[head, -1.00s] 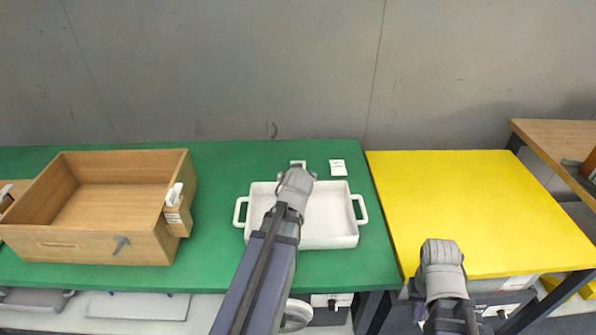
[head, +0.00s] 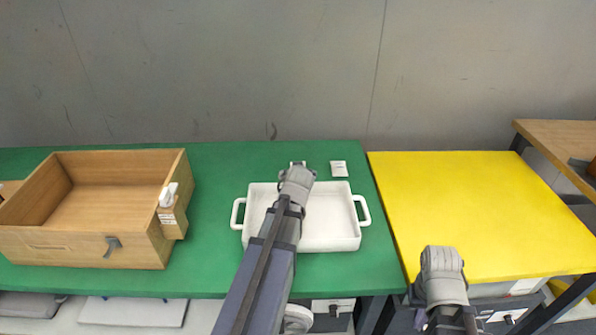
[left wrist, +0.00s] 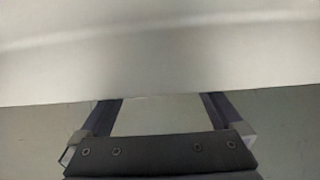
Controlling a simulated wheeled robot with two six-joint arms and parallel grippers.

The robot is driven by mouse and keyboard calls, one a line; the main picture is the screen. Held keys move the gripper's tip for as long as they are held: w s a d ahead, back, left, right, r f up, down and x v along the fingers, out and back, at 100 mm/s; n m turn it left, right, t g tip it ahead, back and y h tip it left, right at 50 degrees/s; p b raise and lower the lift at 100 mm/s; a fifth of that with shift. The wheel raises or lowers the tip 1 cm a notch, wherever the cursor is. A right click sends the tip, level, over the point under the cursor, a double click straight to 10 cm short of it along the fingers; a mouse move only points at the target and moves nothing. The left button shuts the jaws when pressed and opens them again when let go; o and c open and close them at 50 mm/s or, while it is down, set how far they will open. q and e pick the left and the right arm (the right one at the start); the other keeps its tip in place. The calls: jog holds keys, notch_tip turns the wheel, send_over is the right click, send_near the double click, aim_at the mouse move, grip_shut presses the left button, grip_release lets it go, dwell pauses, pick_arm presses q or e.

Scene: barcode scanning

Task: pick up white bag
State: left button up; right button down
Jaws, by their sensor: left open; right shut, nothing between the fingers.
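A small white packet with faint print, likely the white bag (head: 339,168), lies flat on the green table behind the white tray. My left gripper (head: 298,168) is over the tray's back edge, left of the packet and apart from it. A small pale shape shows at its tip; I cannot tell what it is. In the left wrist view the left fingers (left wrist: 160,115) stand apart, with a pale surface showing between them and a large white surface above. My right gripper (head: 441,260) is shut and empty at the yellow table's front edge.
The white two-handled tray (head: 347,235) looks empty where visible. A wooden box (head: 75,246) stands at the left, with a white scanner-like device (head: 168,195) on its right side. The yellow table top (head: 470,205) is clear. A grey wall (head: 230,70) stands behind.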

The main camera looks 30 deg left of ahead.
pick_arm(q)
jog(key=x, duration=0.2)
jog(key=b+x, duration=0.1)
jog(key=x, duration=0.1)
jog(key=shift+w+d+r+b, duration=0.1)
jog(key=shift+w+r+b, duration=0.1)
jog(key=shift+w+b, duration=0.1)
jog(key=shift+s, duration=0.15)
jog(key=shift+c, duration=0.2)
jog(key=c, duration=1.4)
jog(key=shift+r, duration=0.15)
notch_tip(320, 180, up, 10)
jog(key=p, duration=1)
